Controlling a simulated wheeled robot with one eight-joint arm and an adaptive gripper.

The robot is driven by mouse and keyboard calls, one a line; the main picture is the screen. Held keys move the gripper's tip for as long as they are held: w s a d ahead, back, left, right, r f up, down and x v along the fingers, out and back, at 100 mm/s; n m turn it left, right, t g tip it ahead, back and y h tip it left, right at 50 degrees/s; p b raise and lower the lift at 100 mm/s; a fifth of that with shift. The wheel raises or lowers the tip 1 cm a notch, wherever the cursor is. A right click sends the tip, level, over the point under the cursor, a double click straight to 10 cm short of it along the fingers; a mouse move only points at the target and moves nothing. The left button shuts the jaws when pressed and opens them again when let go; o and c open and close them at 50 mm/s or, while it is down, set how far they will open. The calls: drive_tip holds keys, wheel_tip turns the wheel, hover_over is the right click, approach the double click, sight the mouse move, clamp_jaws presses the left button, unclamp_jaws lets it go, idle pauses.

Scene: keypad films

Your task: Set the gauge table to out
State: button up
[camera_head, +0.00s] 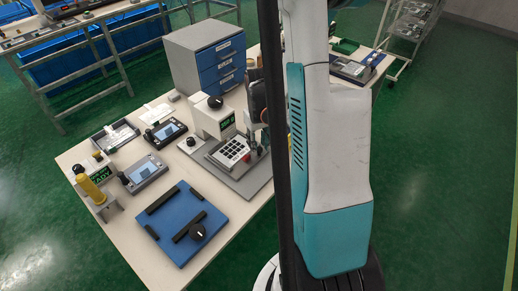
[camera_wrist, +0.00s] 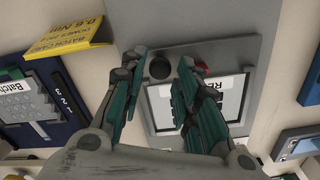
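A grey gauge plate (camera_head: 258,181) lies at the middle right of the table, in front of a white box (camera_head: 207,121) with a green-lit display (camera_head: 227,122) and a black knob (camera_head: 215,102). A keypad film (camera_head: 232,151) lies on the plate. I cannot tell which part is the sliding table, or its position. My gripper (camera_head: 259,149) is low over the plate's right side, partly hidden by my arm. In the wrist view, my gripper (camera_wrist: 157,92) is open and empty. Beyond its fingertips are the grey plate (camera_wrist: 224,52), a dark round feature (camera_wrist: 159,67) and a small red part (camera_wrist: 203,69).
A blue fixture (camera_head: 165,222) with black bars lies at the front. Several small devices stand at left, including a yellow-handled tool (camera_head: 92,188). A blue drawer cabinet (camera_head: 205,55) stands behind.

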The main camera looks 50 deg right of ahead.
drive_tip(key=shift+f, duration=0.7)
clamp_jaws()
drive_tip(key=s, duration=0.5)
drive_tip(key=s+b, duration=0.1)
drive_tip(key=s, duration=0.1)
drive_tip(key=shift+s+d, duration=0.2)
drive_tip(key=shift+d, duration=0.05)
unclamp_jaws()
drive_tip(key=shift+s, duration=0.15)
